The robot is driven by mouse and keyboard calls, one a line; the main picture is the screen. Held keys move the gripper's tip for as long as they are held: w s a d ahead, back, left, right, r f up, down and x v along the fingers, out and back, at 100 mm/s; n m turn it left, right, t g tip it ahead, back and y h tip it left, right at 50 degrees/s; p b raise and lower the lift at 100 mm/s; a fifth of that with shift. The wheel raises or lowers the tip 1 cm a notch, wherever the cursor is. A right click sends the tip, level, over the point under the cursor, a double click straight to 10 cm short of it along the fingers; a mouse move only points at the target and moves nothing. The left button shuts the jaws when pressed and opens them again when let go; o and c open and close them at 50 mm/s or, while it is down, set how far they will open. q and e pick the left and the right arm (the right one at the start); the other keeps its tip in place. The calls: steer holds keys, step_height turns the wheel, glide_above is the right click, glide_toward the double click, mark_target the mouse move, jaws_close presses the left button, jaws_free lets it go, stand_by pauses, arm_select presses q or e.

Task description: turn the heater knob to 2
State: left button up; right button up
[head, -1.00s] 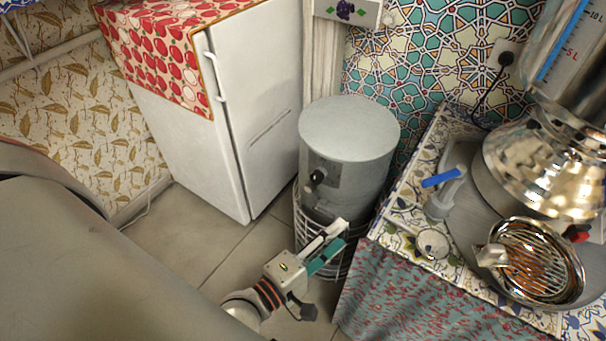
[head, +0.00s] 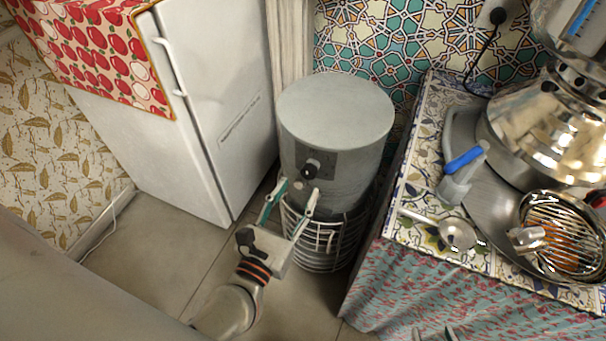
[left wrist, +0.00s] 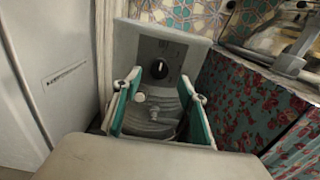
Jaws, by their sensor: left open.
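The heater is a grey cylinder (head: 338,112) with a dark control plate on its front. Its round black knob (head: 311,168) carries a light mark; it also shows in the left wrist view (left wrist: 159,70), where the mark looks near upright. The scale figures are too small to read. My left gripper (head: 296,190) is open and empty, just in front of and below the knob. In the left wrist view its green-padded fingers (left wrist: 161,80) stand on either side of the knob, apart from it as far as I can tell. Only the tips of my right gripper (head: 434,334) show at the bottom edge.
A white fridge (head: 220,110) stands left of the heater. A white wire rack (head: 325,245) surrounds its lower part. The floor in front is clear.

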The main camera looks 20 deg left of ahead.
mark_target(307, 174)
arm_select(q)
steer(key=w, duration=0.2)
steer(key=w+p, duration=0.1)
steer(key=w, duration=0.1)
steer(key=shift+w+r, duration=0.1)
steer(key=shift+r, duration=0.15)
steer(key=shift+w+f, duration=0.25)
steer(key=shift+w, duration=0.45)
steer(key=c, duration=1.1)
